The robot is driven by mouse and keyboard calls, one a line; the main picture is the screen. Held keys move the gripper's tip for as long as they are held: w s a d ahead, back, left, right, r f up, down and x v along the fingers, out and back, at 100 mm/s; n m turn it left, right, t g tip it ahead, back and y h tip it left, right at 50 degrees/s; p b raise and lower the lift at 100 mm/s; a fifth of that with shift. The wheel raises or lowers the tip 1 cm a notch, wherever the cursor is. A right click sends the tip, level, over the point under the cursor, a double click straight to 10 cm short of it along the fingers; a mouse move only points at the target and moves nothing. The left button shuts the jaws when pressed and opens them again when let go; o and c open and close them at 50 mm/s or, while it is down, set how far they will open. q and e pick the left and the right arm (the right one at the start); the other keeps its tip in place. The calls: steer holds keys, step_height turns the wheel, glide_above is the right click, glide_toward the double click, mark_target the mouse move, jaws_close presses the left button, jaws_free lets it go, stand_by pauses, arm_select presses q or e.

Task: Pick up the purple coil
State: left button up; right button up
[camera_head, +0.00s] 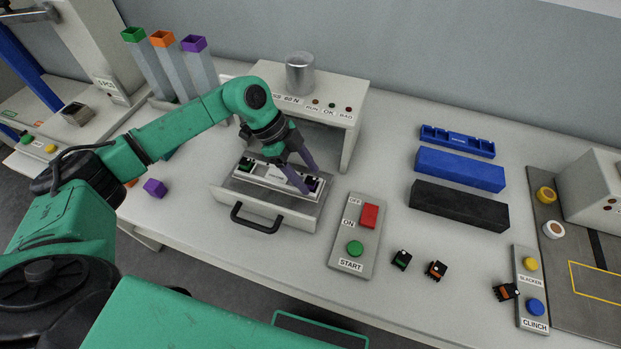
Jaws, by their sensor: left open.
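A small purple coil block (154,188) lies on the table at the left, in front of the tubes. My left gripper (310,180) is well to its right, open, with its fingertips down at the right end of a pale fixture (262,177). A dark piece with a little purple shows between or beside the fingertips; the fingers partly hide it, and I cannot tell whether they touch it. A dark and green piece (246,164) sits at the fixture's left end. My right gripper is not in view.
Green, orange and purple-topped tubes (194,44) stand behind my left arm. The fixture rests on a drawer with a black handle (256,222) below a press (330,95). A button panel (354,235), small connectors (401,260) and blue and black blocks (459,205) are to the right.

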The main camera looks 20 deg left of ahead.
arm_select(q)
steer(key=shift+d+f, duration=0.2)
steer(key=shift+f, duration=0.2)
jaws_close()
